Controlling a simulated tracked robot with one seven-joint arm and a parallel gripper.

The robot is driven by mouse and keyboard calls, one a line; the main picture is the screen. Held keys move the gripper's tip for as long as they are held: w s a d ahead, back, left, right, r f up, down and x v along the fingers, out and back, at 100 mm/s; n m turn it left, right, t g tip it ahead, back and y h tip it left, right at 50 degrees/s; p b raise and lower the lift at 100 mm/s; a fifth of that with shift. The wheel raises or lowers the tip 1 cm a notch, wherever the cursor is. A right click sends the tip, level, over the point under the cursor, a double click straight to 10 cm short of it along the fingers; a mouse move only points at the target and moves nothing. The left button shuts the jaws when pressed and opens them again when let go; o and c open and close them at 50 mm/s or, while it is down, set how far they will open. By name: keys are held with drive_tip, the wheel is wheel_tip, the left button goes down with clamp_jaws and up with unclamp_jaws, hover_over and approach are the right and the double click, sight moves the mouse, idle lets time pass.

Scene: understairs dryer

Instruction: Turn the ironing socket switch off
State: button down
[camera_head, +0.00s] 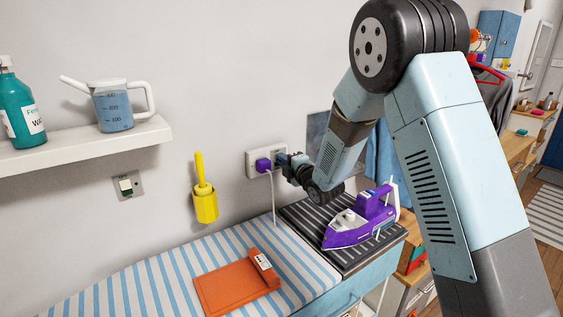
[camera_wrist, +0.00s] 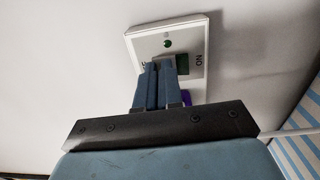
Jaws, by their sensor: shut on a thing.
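The ironing socket (camera_head: 251,158) is a white plate on the wall above the right end of the striped board, with a purple plug (camera_head: 263,165) in it. My gripper (camera_head: 281,158) is at its right side. In the wrist view, the white plate (camera_wrist: 196,28) bears a green round mark, the letters ON and a grey-green switch (camera_wrist: 183,63). My gripper's fingers (camera_wrist: 162,70) are close together at the switch and partly cover it. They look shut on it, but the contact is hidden. I cannot tell the switch's position.
A purple iron (camera_head: 365,218) stands on a dark ribbed rest (camera_head: 300,213) below my arm. A white cord hangs from the plug. A yellow holder (camera_head: 204,205), another wall switch (camera_head: 126,186) and a shelf (camera_head: 80,150) are to the left. An orange item (camera_head: 235,288) lies on the board.

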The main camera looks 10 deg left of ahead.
drive_tip(key=shift+s+a+r, duration=0.15)
drive_tip(key=shift+a+r, duration=0.25)
drive_tip(key=shift+a, duration=0.25)
drive_tip(key=d+v, duration=0.1)
drive_tip(key=v, duration=1.3)
drive_tip(key=shift+d+r, duration=0.15)
drive_tip(key=shift+w, duration=0.25)
